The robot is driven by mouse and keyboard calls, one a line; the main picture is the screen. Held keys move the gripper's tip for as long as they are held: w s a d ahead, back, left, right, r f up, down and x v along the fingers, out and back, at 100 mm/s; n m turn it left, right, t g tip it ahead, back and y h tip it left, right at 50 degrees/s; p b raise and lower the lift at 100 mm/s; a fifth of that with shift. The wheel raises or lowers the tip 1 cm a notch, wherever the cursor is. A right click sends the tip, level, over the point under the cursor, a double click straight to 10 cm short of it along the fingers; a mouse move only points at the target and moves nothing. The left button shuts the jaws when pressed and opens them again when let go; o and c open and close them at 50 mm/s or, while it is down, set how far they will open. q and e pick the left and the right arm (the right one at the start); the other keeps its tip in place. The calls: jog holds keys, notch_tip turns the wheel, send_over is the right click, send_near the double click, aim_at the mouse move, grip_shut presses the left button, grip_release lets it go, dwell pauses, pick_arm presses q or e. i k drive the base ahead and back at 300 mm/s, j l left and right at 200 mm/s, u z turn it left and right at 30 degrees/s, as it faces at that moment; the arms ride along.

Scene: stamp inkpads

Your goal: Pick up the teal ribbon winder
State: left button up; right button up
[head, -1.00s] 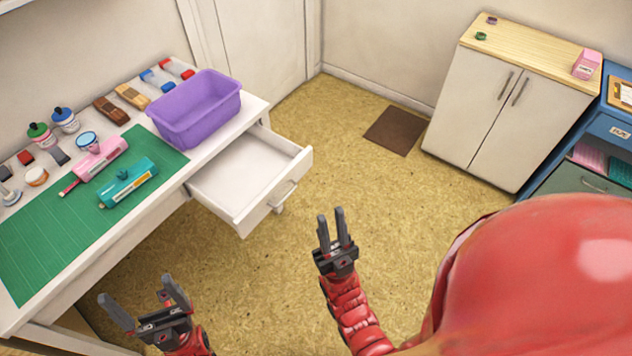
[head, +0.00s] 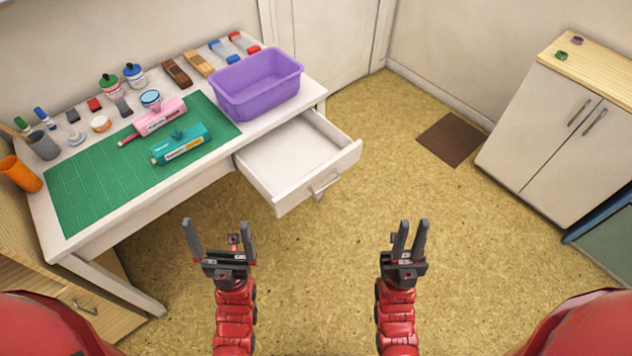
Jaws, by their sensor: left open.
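The teal ribbon winder (head: 181,144) lies on the green cutting mat (head: 90,195) on the white desk, beside a pink device of similar shape. It has a pale label on its near side. My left gripper (head: 218,228) is open and empty, in front of the desk and well apart from the winder, to its lower right in the picture. My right gripper (head: 410,228) is over the floor area further right, holding nothing visible. Its fingers look close together with a narrow gap, so I cannot tell its state.
The pink device (head: 158,117) and a purple bin (head: 257,88) stand near the winder. An open, empty drawer (head: 295,165) juts out from the desk. Bottles, ink pads and an orange cup (head: 20,174) line the desk's back and left.

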aim_at(169, 149)
jog(key=i+j, duration=0.15)
jog(key=j, duration=0.2)
jog(key=i+j, duration=0.1)
jog(key=j, duration=0.3)
jog(key=i+j+u, duration=0.1)
jog(key=j, duration=0.25)
jog(key=i+j, duration=0.2)
jog(key=j, duration=0.15)
jog(key=i+j, duration=0.15)
jog(key=j, duration=0.25)
jog(key=k+u, duration=0.05)
